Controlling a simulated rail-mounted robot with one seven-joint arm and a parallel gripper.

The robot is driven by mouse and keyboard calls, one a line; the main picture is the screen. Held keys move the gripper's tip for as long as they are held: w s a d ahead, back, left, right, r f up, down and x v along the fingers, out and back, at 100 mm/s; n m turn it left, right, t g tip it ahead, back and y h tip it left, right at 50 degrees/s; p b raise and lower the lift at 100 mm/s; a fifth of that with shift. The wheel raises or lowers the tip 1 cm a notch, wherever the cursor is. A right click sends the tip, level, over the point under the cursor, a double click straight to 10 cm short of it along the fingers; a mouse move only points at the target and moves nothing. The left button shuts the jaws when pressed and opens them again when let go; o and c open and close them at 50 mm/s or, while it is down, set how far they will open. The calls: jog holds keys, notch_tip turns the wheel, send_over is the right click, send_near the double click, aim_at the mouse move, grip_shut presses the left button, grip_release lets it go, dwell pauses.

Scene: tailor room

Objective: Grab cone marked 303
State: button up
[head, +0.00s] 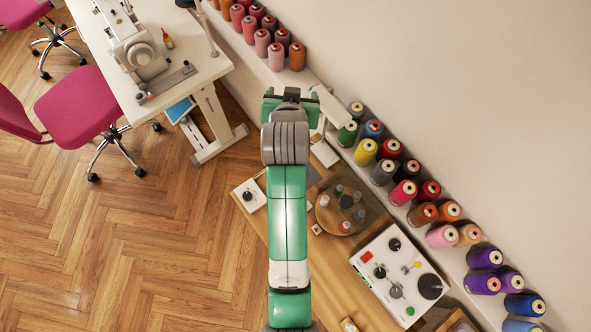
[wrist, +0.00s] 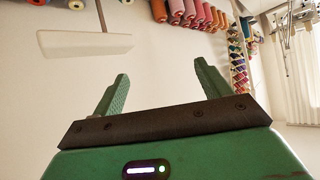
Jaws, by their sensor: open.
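Several thread cones stand on a long shelf along the wall in the head view, such as a yellow cone (head: 366,150), a purple cone (head: 485,257) and a pink cone (head: 441,236). No number is readable on any of them, so I cannot tell which is marked 303. My gripper (head: 291,93) is near the upper middle of the head view, left of the shelf's cones. In the wrist view my gripper (wrist: 160,85) has its two green fingers wide apart with nothing between them. Cones (wrist: 190,14) show far off at the top of that view.
A wooden table below my arm holds a round tray (head: 323,219) with small bottles and a white control box (head: 375,285). A lamp with a white shade (head: 345,100) stands close right of my gripper. A sewing table (head: 200,65) and pink chairs are at upper left.

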jog(key=s+f+g+b, duration=0.1)
jog(key=s+f+g, duration=0.2)
jog(key=f, duration=0.9)
jog(key=s+f+g+b, duration=0.15)
jog(key=s+f, duration=0.25)
jog(key=f, duration=0.8)
jog(key=d+b+x, duration=0.1)
jog(key=x, duration=0.6)
jog(key=shift+w+g, duration=0.2)
jog(key=shift+g, duration=0.15)
jog(key=shift+f, duration=0.1)
jog(key=c, duration=1.6)
notch_tip(320, 180, up, 10)
jog(key=shift+p, duration=0.55)
